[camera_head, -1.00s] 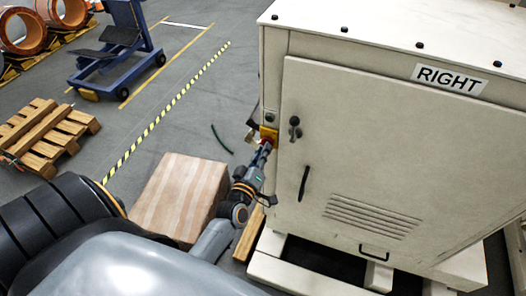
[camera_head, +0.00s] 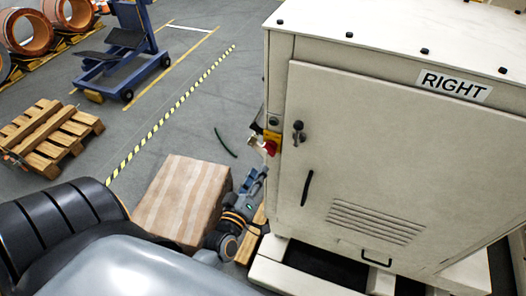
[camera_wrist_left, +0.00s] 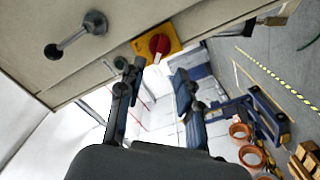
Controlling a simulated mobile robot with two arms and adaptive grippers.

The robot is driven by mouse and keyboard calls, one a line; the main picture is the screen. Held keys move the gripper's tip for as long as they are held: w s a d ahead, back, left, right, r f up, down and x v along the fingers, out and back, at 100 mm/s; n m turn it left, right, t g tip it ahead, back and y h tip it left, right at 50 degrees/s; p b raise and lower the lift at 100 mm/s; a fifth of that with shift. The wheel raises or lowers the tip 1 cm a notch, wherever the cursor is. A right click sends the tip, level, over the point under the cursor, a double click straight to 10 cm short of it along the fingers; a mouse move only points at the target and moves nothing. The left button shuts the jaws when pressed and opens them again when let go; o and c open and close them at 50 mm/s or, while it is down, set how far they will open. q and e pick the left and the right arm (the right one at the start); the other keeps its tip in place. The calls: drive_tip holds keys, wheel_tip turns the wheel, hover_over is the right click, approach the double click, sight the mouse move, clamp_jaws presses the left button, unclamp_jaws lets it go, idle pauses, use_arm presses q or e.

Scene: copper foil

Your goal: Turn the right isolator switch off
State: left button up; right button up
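The right isolator switch is a red rotary knob (camera_head: 271,147) on a yellow plate, at the left edge of the beige cabinet (camera_head: 400,150) labelled RIGHT. In the left wrist view the red knob (camera_wrist_left: 159,44) sits on its yellow plate (camera_wrist_left: 176,44), beyond the fingertips. I cannot tell its on or off position for sure. My left gripper (camera_head: 257,176) is below the switch and apart from it. In the left wrist view its fingers (camera_wrist_left: 158,72) are spread, with nothing between them. My right gripper is in neither view.
The cabinet door has a lever handle (camera_head: 299,133) and a black pull (camera_head: 307,188). A cardboard box (camera_head: 182,200) stands left of my left gripper. A wooden pallet (camera_head: 50,138) and blue lift cart (camera_head: 125,50) stand farther left. The floor between is mostly clear.

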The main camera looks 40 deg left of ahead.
use_arm(q)
drive_tip(key=shift+v, duration=2.05)
drive_tip(key=s+d+f+m+g+h+b, duration=0.1)
drive_tip(key=s+d+f+m+g+h, duration=0.15)
drive_tip(key=f, duration=0.85)
drive_tip(key=s+d+f+m+g+h, duration=0.1)
drive_tip(key=s+d+f+m+g, duration=0.25)
drive_tip(key=f, duration=0.75)
drive_tip(key=s+d+f+m+g+h+b, duration=0.1)
drive_tip(key=s+d+f+m+g+h, duration=0.2)
drive_tip(key=f, duration=0.8)
drive_tip(key=s+a+f+m+g, duration=0.1)
drive_tip(key=s+f+m+g, duration=0.1)
drive_tip(key=s+f, duration=0.2)
drive_tip(key=s+a+f+m+g+y, duration=0.1)
drive_tip(key=s+f+g, duration=0.2)
drive_tip(key=s, duration=0.8)
drive_tip(key=s+a+f+m+g+y+b, duration=0.1)
drive_tip(key=s+f+m+g, duration=0.1)
drive_tip(key=s+f, duration=0.5)
drive_tip(key=shift+s+a+f+m, duration=0.15)
drive_tip(key=shift+s+a+m, duration=0.1)
drive_tip(key=shift+s+m, duration=0.05)
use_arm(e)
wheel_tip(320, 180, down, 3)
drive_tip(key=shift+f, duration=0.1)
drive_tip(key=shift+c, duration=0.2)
